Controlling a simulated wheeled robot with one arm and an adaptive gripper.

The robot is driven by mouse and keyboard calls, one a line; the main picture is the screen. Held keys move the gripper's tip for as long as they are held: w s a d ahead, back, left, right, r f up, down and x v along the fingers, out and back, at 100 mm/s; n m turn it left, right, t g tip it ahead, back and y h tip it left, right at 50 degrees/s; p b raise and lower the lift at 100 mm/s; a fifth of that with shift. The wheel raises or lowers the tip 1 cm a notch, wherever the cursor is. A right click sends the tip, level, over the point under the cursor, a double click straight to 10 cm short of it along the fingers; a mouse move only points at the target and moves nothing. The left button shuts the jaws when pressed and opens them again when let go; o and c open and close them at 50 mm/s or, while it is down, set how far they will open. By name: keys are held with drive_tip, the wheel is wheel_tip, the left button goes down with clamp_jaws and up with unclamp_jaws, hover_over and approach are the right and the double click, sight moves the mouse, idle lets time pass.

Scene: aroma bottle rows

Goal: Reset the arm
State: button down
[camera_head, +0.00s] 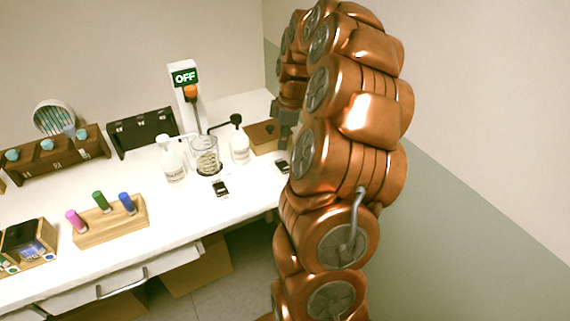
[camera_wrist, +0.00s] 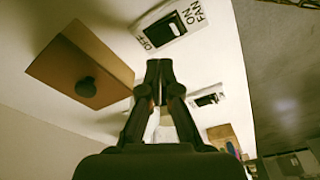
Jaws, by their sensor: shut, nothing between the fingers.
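My copper-coloured arm (camera_head: 350,130) rises up the right side of the head view and bends over at the top. My gripper (camera_wrist: 159,82) is shut and empty in the wrist view, its dark fingers together over the white table top. In the head view only a grey part near the arm's end shows beside the wooden box, and the fingertips cannot be made out. A black switch (camera_wrist: 164,35) marked OFF, ON and FAN lies beyond the fingertips. A wooden box (camera_wrist: 80,65) with a dark round knob is left of the fingers.
A wooden block (camera_head: 110,222) holds coloured vials. A rack (camera_head: 55,155) stands at the back left. The floor lies beyond the table's edge.

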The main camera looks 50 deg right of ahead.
drive_tip(key=shift+r, duration=0.7)
drive_tip(key=s+a+r+m+g, duration=0.1)
drive_tip(key=s+a+r, duration=0.1)
drive_tip(key=a, duration=0.9)
drive_tip(key=s+a+r+m, duration=0.1)
drive_tip(key=s+a, duration=0.2)
drive_tip(key=a, duration=0.7)
drive_tip(key=s+a+f+m+g, duration=0.1)
drive_tip(key=s+a+m, duration=0.2)
drive_tip(key=s, duration=0.6)
drive_tip(key=s+a+f+m+g+h, duration=0.1)
drive_tip(key=s+a+f+m, duration=0.1)
drive_tip(key=s+a, duration=0.6)
drive_tip(key=shift+s+a+m, duration=0.2)
drive_tip(key=shift+s+m, duration=0.4)
drive_tip(key=shift+s, duration=0.2)
drive_tip(key=shift+r, duration=0.1)
